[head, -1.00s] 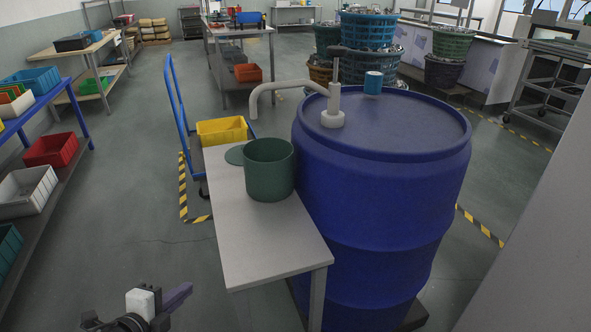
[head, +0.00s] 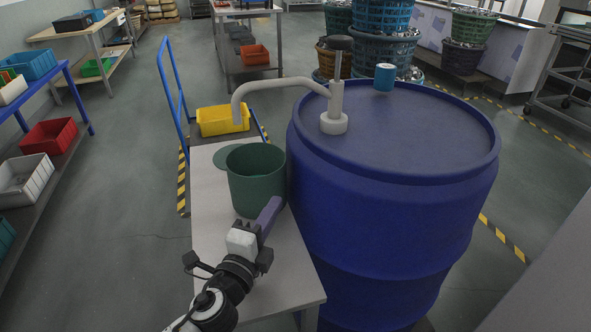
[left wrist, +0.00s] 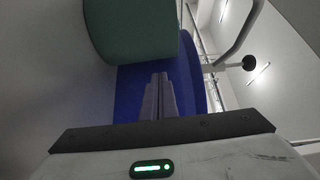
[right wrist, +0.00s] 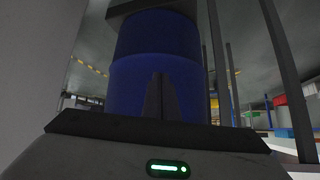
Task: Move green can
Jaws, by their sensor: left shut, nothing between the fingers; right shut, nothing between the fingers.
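The green can (head: 256,181) stands upright and open-topped on the small grey table (head: 211,235). A flat green lid (head: 222,157) lies behind it on the left. My left gripper (head: 270,211) is shut and empty in front of the can, its fingers overlapping the can's lower right edge in the head view. In the left wrist view the can (left wrist: 130,30) is beyond the shut fingers, up and to the left. I cannot tell whether they touch. My right gripper (right wrist: 160,98) is shut and empty, facing the blue drum (right wrist: 150,80); it is not in the head view.
The big blue drum (head: 390,210) stands tight against the table's right side. Its white pump (head: 335,110) has a spout reaching left above the can. A blue cart with a yellow bin (head: 222,120) is behind the table. The table's front part is fairly clear.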

